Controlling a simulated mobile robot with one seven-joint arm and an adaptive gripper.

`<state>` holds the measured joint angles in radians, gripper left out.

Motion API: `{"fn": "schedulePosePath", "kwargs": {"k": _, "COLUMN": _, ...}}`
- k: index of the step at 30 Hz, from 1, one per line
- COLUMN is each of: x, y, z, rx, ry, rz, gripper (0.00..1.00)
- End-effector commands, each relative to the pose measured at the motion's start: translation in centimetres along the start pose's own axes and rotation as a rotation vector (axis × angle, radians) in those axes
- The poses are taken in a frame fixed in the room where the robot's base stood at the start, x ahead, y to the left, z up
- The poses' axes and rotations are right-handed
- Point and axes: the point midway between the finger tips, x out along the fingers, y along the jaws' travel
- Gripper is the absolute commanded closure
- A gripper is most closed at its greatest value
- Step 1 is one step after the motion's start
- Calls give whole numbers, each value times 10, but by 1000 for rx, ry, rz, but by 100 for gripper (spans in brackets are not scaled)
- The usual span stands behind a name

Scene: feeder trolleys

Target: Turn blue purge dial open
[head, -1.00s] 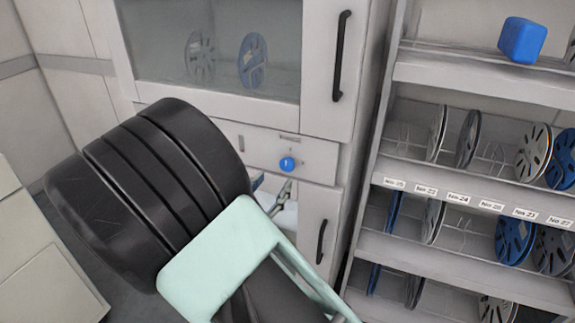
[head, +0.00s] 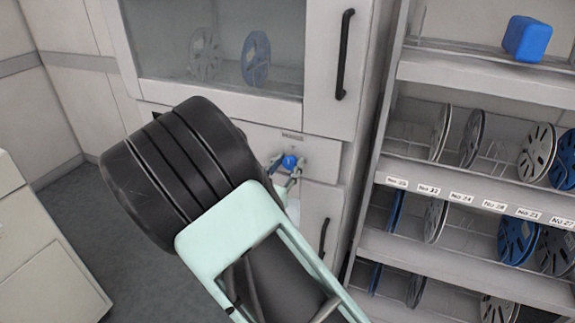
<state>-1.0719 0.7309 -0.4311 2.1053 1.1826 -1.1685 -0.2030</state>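The blue purge dial (head: 289,162) is a small round knob on the light grey panel below the cabinet window. My gripper (head: 287,168) is at the dial, coming from below. One finger shows on each side of the dial, spread apart, with the dial between them. Whether either finger touches the dial is too small to tell. My dark arm and pale green link hide the panel to the left and below.
The glass cabinet (head: 150,88) above holds reels. Black handles (head: 343,55) stick out from its right door and the lower door (head: 323,238). A reel rack (head: 480,192) with a blue block (head: 527,39) stands right. Grey floor (head: 75,222) is open at left.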

Motion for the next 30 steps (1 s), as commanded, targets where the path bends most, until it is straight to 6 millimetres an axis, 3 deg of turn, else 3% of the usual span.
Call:
{"fn": "schedulePosePath", "kwargs": {"k": 1, "x": 0, "y": 0, "z": 0, "rx": 0, "ry": 0, "rz": 0, "gripper": 76}}
{"fn": "schedulePosePath", "kwargs": {"k": 6, "x": 0, "y": 0, "z": 0, "rx": 0, "ry": 0, "rz": 0, "gripper": 95}}
{"fn": "schedulePosePath", "kwargs": {"k": 17, "x": 0, "y": 0, "z": 3, "rx": 65, "ry": -1, "rz": 0, "gripper": 95}}
{"fn": "schedulePosePath", "kwargs": {"k": 30, "x": 0, "y": 2, "z": 7, "rx": 418, "ry": 0, "rz": 0, "gripper": 95}}
